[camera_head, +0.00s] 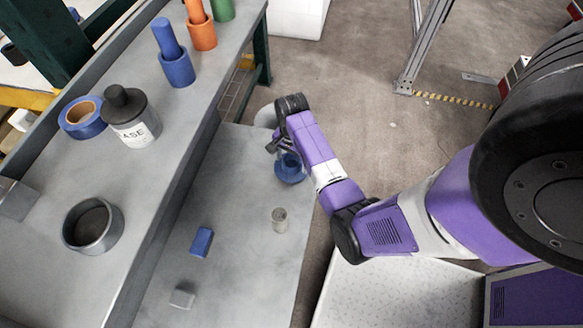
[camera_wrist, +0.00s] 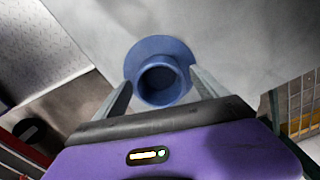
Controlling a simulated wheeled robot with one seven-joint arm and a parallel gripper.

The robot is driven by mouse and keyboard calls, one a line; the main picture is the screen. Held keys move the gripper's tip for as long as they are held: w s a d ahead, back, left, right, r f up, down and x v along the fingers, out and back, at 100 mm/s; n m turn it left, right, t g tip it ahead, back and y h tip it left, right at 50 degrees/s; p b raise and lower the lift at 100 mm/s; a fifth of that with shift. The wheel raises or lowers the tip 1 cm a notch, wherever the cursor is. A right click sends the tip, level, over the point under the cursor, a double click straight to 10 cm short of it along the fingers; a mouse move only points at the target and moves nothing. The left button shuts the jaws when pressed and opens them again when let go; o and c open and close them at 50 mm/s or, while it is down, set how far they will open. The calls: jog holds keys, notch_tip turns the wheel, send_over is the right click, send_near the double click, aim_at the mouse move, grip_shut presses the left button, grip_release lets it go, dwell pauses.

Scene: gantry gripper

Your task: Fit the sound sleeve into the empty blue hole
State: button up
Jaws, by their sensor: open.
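A blue flanged piece (camera_head: 290,172) with a round open mouth stands on the lower grey table. It also shows in the wrist view (camera_wrist: 140,58), between the two fingers of my gripper (camera_wrist: 160,88). My gripper is open, and I cannot tell whether a finger touches the piece. In the head view my wrist hides part of it. A small greyish-tan cylinder (camera_head: 279,220) stands on the same table, nearer the front. I cannot tell from its looks whether it is a sound sleeve. On the upper bench a blue holder (camera_head: 178,72) has a blue rod (camera_head: 166,38) in it.
A blue block (camera_head: 201,242) and a grey block (camera_head: 182,298) lie on the lower table (camera_head: 240,272). The raised bench carries a grey ring (camera_head: 74,240), a dark-capped bottle (camera_head: 131,116), a blue tape roll (camera_head: 73,117) and an orange holder (camera_head: 202,36) with a rod.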

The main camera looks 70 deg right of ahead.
jog(key=c, duration=1.6)
jog(key=shift+c, duration=0.4)
jog(key=shift+r, duration=0.15)
